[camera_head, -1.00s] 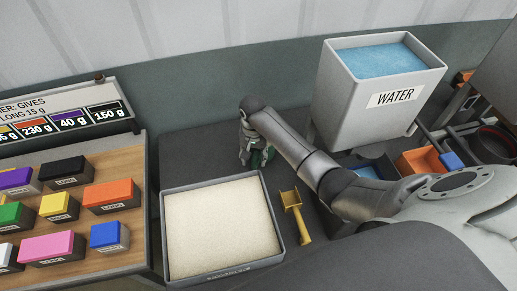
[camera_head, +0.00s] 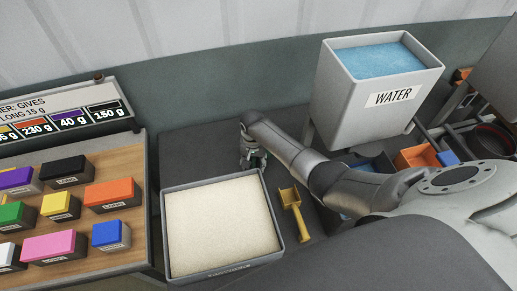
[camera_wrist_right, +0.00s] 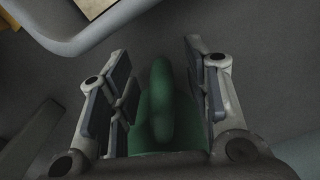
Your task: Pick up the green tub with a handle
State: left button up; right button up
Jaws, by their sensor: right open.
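The green tub with a handle (camera_wrist_right: 160,110) shows in the right wrist view between the two fingers of my right gripper (camera_wrist_right: 160,90). Its upright green handle stands between the pads, with dark gaps on both sides. My right gripper is open around it. In the head view my right gripper (camera_head: 253,158) is low at the dark table, just behind the tray of pale powder. Only a trace of green shows there; the gripper hides most of the tub. My left gripper is not in view.
A tray of pale powder (camera_head: 164,235) stands just in front of the gripper, with a yellow scoop (camera_head: 291,205) to its right. A white WATER tank (camera_head: 345,100) stands behind my forearm. A wooden board (camera_head: 135,170) with several coloured blocks is at left.

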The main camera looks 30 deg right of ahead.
grip_shut()
jog(key=shift+r, duration=0.1)
dwell(0.3)
